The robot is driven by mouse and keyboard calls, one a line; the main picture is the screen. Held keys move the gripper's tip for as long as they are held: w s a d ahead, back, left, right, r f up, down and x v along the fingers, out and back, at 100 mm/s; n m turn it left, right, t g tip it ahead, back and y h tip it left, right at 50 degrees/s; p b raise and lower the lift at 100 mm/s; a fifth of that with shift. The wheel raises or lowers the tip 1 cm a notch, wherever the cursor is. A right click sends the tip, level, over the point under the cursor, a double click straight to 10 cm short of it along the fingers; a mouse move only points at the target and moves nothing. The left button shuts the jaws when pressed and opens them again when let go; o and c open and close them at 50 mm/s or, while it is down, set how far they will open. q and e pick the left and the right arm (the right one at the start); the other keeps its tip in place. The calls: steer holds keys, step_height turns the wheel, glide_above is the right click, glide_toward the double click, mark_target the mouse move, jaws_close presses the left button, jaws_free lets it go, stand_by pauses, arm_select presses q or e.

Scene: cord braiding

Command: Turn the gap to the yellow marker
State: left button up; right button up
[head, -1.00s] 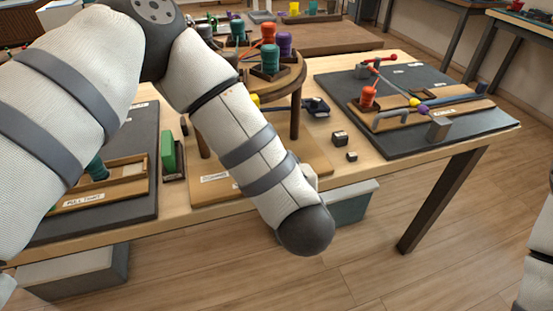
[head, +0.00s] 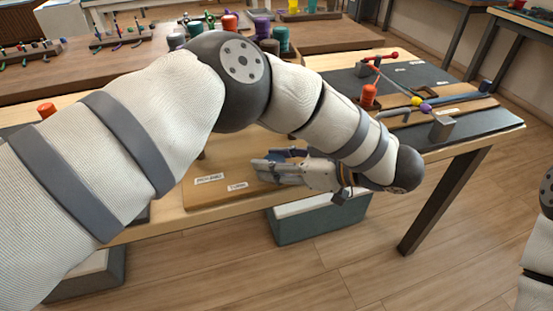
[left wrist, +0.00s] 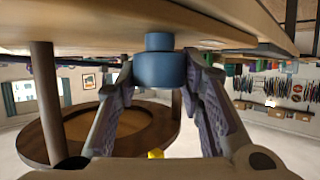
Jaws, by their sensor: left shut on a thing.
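My left gripper (head: 268,168) is below the arm, low over the wooden base board (head: 210,195). In the left wrist view the left gripper (left wrist: 158,85) has its two fingers against the sides of a blue cylinder (left wrist: 160,70). A round brown disc (left wrist: 28,135) and dark posts (left wrist: 50,100) show at left there. A small yellow piece (left wrist: 155,154) shows near the bottom; I cannot tell whether it is the yellow marker. In the head view red (head: 230,21), purple (head: 262,28) and teal (head: 280,39) bobbins stand behind my arm, which hides most of the stand. The gap is not identifiable.
A grey bin (head: 320,222) sits below the table edge. Open floor lies in front.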

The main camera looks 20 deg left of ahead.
arm_select(q)
steer(key=shift+f+n+g+y, duration=0.1)
steer(key=shift+n+g+y, duration=0.2)
steer(key=shift+n+g, duration=0.55)
arm_select(e)
steer(key=shift+s+f, duration=0.35)
steer(key=shift+f, duration=0.05)
arm_select(q)
steer(key=shift+a+g, duration=0.1)
steer(key=shift+g, duration=0.15)
steer(key=o, duration=1.2)
steer(key=shift+a, duration=0.1)
